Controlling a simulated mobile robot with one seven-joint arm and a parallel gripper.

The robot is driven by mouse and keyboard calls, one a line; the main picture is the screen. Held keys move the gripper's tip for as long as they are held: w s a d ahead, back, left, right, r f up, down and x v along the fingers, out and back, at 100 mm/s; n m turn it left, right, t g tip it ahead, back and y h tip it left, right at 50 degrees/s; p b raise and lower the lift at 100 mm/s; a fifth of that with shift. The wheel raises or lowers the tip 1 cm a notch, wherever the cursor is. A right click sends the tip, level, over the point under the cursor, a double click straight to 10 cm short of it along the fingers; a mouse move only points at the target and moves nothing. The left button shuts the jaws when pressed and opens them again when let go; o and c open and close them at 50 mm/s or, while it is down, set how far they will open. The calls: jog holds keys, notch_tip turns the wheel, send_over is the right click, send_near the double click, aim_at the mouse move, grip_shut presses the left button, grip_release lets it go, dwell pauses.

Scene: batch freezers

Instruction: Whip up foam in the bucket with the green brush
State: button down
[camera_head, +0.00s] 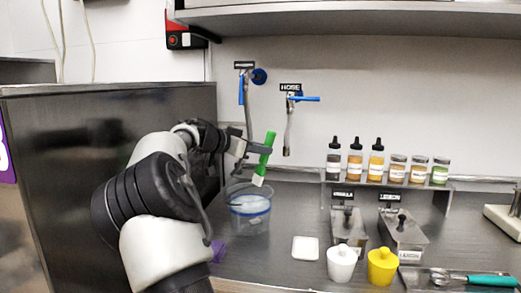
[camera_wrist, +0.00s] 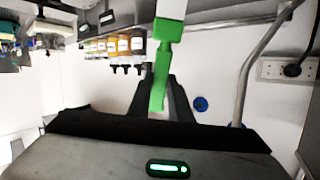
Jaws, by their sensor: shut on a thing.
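The green brush (camera_head: 265,152) is held in my gripper (camera_head: 243,148), tilted, with its pale bristle end pointing down. The brush also shows in the wrist view (camera_wrist: 160,72), between the two dark fingers. The clear bucket (camera_head: 250,213) stands on the steel counter and has a blue band of liquid or marking near its top. The bristle end of the brush is just above the bucket's rim, apparently outside the liquid. Whether there is foam inside cannot be told.
Bottles and jars (camera_head: 376,160) stand on a raised shelf to the right. A white square dish (camera_head: 305,248), white and yellow cups (camera_head: 382,267) and metal containers (camera_head: 404,236) sit right of the bucket. A purple item (camera_head: 217,251) lies near my arm.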

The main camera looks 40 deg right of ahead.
aim_at(268, 134)
dwell(0.4)
jog(key=shift+r+p, duration=1.5)
jog(key=shift+r, duration=1)
